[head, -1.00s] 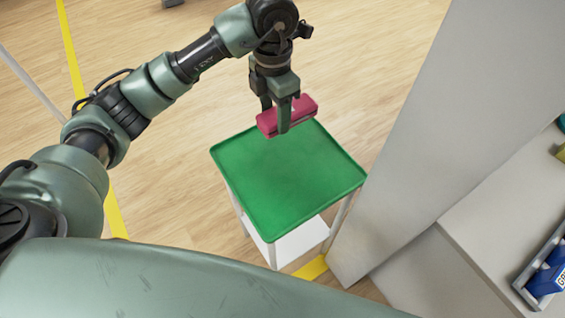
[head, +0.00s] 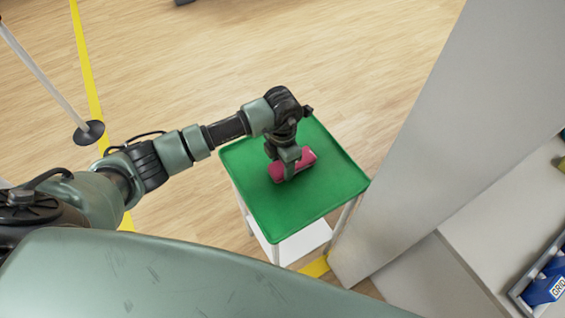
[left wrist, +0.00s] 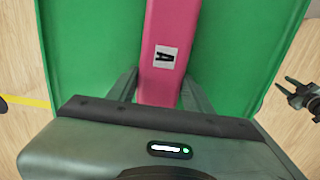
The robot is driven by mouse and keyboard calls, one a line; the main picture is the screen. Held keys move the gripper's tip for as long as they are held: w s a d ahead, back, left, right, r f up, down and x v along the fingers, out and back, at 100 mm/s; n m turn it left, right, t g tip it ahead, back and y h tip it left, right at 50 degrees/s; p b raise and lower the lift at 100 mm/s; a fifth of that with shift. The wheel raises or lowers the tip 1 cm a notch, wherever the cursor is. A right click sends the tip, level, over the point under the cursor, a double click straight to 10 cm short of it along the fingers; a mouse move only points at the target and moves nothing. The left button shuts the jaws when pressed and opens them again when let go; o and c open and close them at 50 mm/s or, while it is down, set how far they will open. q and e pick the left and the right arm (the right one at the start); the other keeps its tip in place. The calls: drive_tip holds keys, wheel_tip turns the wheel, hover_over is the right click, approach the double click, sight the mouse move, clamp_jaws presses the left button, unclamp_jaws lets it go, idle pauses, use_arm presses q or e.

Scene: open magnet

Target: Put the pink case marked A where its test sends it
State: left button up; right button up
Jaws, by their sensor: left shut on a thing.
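The pink case (head: 305,159) is at the green tray top (head: 318,197) of a small white-legged stand, near its middle. In the left wrist view the pink case (left wrist: 168,35) shows a white label with a black A. My left gripper (head: 289,173) points down over the tray and is shut on the case. In the left wrist view its fingers (left wrist: 158,88) lie on both sides of the case. I cannot tell whether the case touches the tray. My right gripper is not in the head view; a dark gripper-like part (left wrist: 300,95) shows at the right edge of the left wrist view.
A tall grey panel (head: 410,150) stands right of the stand. Beyond it is a grey counter (head: 500,220) with a blue bin marked GRID (head: 545,288). A post with a round dark base (head: 88,132) stands at left. Open wooden floor lies behind the stand.

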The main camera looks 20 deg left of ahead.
sight(282, 166)
use_arm(q)
drive_tip(key=shift+f, duration=0.2)
drive_tip(key=o, duration=1)
drive_tip(key=shift+f, duration=0.15)
drive_tip(key=o, duration=0.4)
drive_tip(key=shift+r, duration=0.4)
wheel_tip(282, 166, up, 12)
drive_tip(key=shift+f+b, duration=0.2)
drive_tip(key=shift+b, duration=0.8)
